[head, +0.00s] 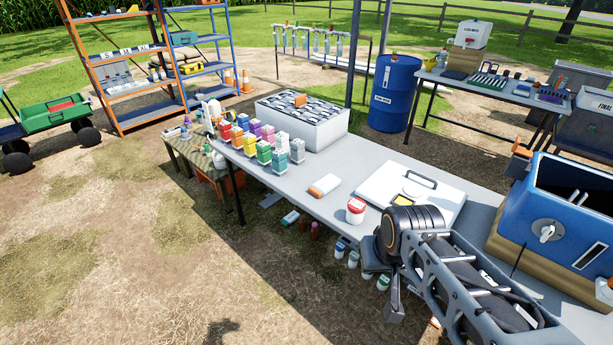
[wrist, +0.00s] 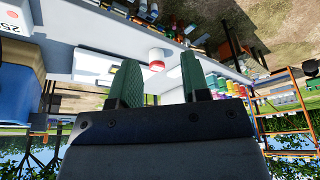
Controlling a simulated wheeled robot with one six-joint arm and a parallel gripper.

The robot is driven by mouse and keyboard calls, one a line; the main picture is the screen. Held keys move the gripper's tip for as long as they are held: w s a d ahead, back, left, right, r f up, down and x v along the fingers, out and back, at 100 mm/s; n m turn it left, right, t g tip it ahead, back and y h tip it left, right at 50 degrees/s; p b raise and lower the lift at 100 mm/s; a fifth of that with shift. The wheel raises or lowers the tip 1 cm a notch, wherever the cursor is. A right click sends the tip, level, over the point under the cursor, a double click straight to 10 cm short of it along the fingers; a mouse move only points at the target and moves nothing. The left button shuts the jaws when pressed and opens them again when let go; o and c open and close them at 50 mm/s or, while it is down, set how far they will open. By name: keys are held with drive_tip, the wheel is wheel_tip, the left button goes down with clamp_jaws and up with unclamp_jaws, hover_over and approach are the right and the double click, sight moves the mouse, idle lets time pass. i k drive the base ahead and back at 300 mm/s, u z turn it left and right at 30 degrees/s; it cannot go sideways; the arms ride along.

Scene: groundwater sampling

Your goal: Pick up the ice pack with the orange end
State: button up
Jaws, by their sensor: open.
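A white ice pack (head: 327,183) with an orange end lies flat on the long grey table (head: 285,196) in the head view. It lies left of a white jar with a red lid (head: 355,210). My gripper (wrist: 159,64) is open in the wrist view, its two dark green fingers apart with nothing held between them. The red-lidded jar (wrist: 157,58) shows beyond the fingertips. A pale shape shows beside the right finger; I cannot tell whether it is the ice pack. My gripper is apart from the ice pack.
A white lid with a dark handle (head: 410,192) lies right of the pack. Several coloured cartons (head: 263,152) stand to its left, and a white box (head: 302,125) filled with grey packs stands behind. A blue cooler (head: 570,215) stands at right. Bare table surrounds the pack.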

sight(328, 183)
drive_tip(key=u, duration=0.75)
drive_tip(key=i, duration=1.05)
drive_tip(key=u, duration=0.75)
